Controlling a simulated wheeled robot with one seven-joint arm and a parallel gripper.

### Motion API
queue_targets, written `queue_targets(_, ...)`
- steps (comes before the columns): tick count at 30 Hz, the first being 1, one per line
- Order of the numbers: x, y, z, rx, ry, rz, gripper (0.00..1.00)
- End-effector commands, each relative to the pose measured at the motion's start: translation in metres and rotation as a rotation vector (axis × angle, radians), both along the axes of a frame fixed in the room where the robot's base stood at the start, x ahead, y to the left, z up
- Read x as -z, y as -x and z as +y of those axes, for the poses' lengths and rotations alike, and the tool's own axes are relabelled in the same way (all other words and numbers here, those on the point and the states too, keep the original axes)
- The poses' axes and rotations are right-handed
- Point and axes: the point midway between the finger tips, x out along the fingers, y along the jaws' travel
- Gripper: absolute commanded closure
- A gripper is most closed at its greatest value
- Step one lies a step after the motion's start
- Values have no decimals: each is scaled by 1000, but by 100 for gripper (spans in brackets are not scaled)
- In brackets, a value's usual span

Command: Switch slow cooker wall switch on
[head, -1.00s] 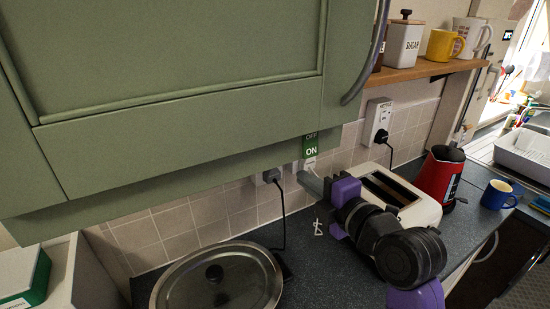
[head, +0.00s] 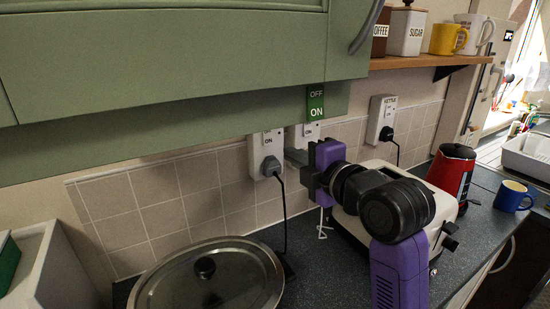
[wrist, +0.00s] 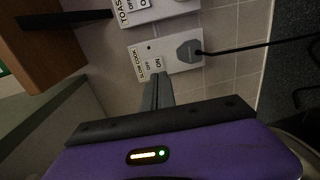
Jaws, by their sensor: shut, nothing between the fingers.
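The slow cooker wall switch plate (head: 266,157) is white, with a grey plug in its lower part and a cord hanging down. In the wrist view the same plate (wrist: 183,66) carries a "slow cook" label and ON/OFF markings. My gripper (head: 291,156) is shut and empty, its grey fingers close to the wall just right of this plate. In the wrist view the fingertips (wrist: 157,77) overlap the plate's edge by the ON label. I cannot tell whether they touch it. The rocker's position is too small to tell.
A toaster switch plate (head: 303,134) is just to the right, partly behind my gripper. The green cabinet (head: 180,70) overhangs, with an OFF/ON tag (head: 315,103). The slow cooker lid (head: 180,285) is below. The toaster (head: 352,222) and red kettle (head: 452,170) stand right.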

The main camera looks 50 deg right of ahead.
Motion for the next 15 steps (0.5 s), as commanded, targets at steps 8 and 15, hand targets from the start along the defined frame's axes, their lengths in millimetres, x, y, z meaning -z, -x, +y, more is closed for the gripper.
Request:
queue_targets(8, 4, -52, -14, -2, -3, 7, 100)
queue_targets(15, 8, -75, -21, -1, -1, 5, 100)
